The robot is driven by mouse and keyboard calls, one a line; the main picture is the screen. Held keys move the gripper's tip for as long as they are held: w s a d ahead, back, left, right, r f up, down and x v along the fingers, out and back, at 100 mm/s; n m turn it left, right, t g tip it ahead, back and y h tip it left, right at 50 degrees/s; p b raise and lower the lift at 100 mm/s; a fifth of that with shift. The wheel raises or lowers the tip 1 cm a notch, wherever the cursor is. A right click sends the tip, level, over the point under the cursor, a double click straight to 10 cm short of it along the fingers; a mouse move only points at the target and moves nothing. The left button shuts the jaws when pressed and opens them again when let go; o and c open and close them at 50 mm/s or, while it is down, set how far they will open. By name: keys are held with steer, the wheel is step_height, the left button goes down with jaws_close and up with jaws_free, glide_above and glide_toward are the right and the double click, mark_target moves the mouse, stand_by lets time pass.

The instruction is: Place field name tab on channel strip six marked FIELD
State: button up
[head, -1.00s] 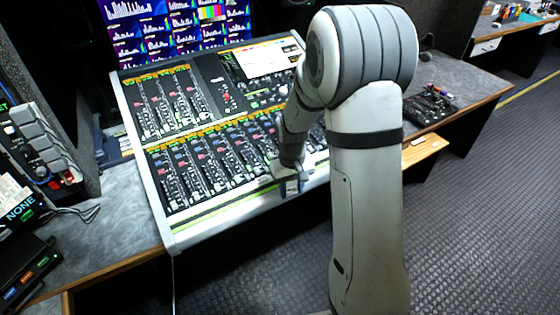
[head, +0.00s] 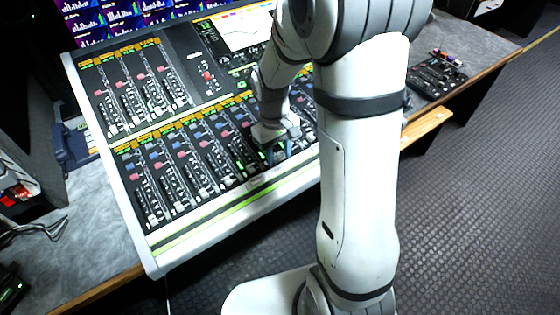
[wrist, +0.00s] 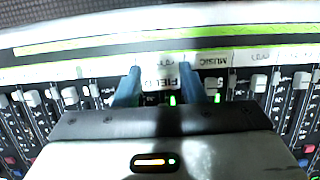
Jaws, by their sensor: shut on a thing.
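The mixing console (head: 160,262) fills the left and middle of the head view. My gripper (head: 275,154) is over the right part of its lower bank of faders, close above the front edge. In the wrist view my gripper (wrist: 160,88) has two blue fingers, one on each side of the field name tab (wrist: 157,84), which reads FIELD upside down. The gripper is shut on the tab. The white label strip (wrist: 240,56) runs just beyond the fingertips, with MUSIC written to the right. I cannot tell whether the tab touches the console. The tab is hidden in the head view.
Faders with white caps (wrist: 258,83) stand close on both sides of my fingers. A green line (wrist: 80,43) runs along the console's front edge. A small black control box (head: 437,74) sits on the counter at right. Screens stand behind the console.

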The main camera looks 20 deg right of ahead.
mark_target(279, 157)
steer(key=shift+s+d+f, duration=0.1)
steer(key=shift+f, duration=2.05)
steer(key=o, duration=0.9)
steer(key=shift+o, duration=0.2)
steer(key=shift+r, duration=0.1)
steer(key=r, duration=0.4)
steer(key=w+r, duration=0.1)
steer(key=r, duration=0.7)
steer(key=shift+w+a, duration=0.25)
steer(key=s+r+m+t, duration=0.1)
steer(key=s+r+t, duration=0.1)
steer(key=s, duration=0.5)
steer(key=s+r+m+t, duration=0.2)
steer(key=s+r, duration=0.2)
steer(key=s, duration=0.4)
steer(key=shift+s+d+r+m+y, duration=0.25)
steer(key=shift+d+r+m+y, duration=0.05)
steer(key=shift+d, duration=0.05)
steer(key=shift+c, duration=0.3)
